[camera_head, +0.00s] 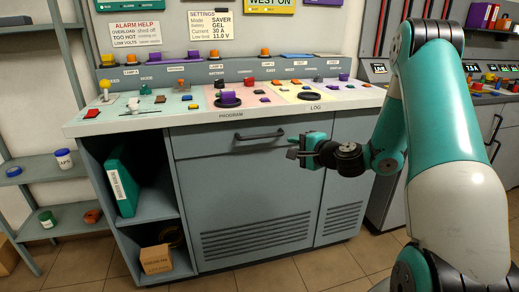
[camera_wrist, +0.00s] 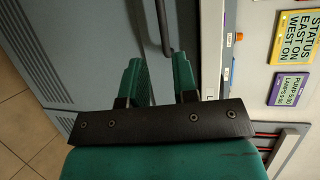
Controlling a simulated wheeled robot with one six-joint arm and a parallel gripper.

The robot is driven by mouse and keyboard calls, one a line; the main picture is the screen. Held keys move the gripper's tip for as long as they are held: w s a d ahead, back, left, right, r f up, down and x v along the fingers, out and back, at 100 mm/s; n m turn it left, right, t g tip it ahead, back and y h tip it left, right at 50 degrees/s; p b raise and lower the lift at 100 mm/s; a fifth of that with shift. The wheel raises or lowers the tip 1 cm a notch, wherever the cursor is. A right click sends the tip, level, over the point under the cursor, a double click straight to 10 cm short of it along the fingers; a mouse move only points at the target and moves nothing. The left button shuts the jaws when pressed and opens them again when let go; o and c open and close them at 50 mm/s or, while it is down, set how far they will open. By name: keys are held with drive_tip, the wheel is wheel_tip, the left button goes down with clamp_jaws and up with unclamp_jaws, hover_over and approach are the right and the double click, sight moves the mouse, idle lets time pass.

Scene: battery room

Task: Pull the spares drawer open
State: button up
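The drawer (camera_head: 215,145) is the wide grey front under the console top, and it looks closed. Its handle is a dark horizontal bar (camera_head: 259,135). My gripper (camera_head: 297,150) is in front of the cabinet, to the right of and slightly below the handle in the head view. In the wrist view my gripper (camera_wrist: 157,66) has its two green fingers apart with nothing held. The handle (camera_wrist: 163,28) shows there beyond the fingertips, roughly in line with the gap. I cannot tell how far it is from the fingers.
The console top (camera_head: 150,112) above carries several coloured knobs and buttons. An open bay at lower left holds a green binder (camera_head: 122,188) and a cardboard box (camera_head: 156,259). A metal shelf (camera_head: 35,175) stands at the left. The tiled floor (camera_head: 340,268) in front is clear.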

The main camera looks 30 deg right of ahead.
sight(261, 137)
drive_tip(key=x, duration=0.5)
drive_tip(key=p+x, duration=0.1)
drive_tip(key=x, duration=0.5)
drive_tip(key=p+x, duration=0.1)
drive_tip(key=x, duration=0.5)
drive_tip(key=shift+w+d, duration=0.15)
drive_tip(key=shift+d, duration=0.15)
drive_tip(key=shift+c, duration=0.4)
clamp_jaws()
